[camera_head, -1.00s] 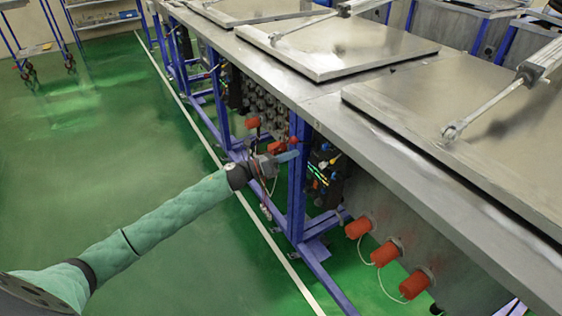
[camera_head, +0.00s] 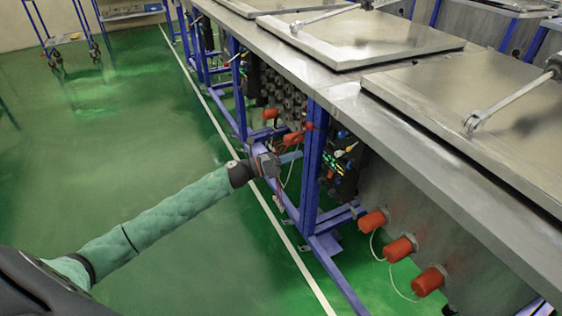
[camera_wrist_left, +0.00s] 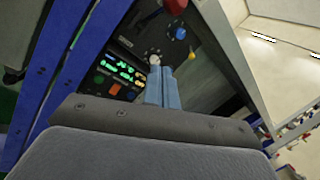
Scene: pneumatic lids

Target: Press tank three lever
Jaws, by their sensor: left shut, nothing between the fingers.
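A black control panel (camera_head: 338,165) with lit green displays and small coloured levers sits under the steel bench, behind a blue post. In the left wrist view the panel (camera_wrist_left: 125,72) shows a blue knob (camera_wrist_left: 180,33), a yellow one (camera_wrist_left: 191,53) and a pale-tipped lever (camera_wrist_left: 154,60). I cannot tell which lever belongs to tank three. My left gripper (camera_head: 291,157) is shut and empty, just left of the post in the head view. In the wrist view its light blue fingertips (camera_wrist_left: 162,78) point at the panel, just below the pale tip; contact is unclear. My right gripper is out of view.
The blue post (camera_head: 313,170) stands close to my left gripper. Red-capped pipe ends (camera_head: 398,249) stick out at the lower right. Steel lids (camera_head: 362,38) with pneumatic rods lie on the bench top (camera_head: 425,165). The green floor (camera_head: 110,160) at left is clear.

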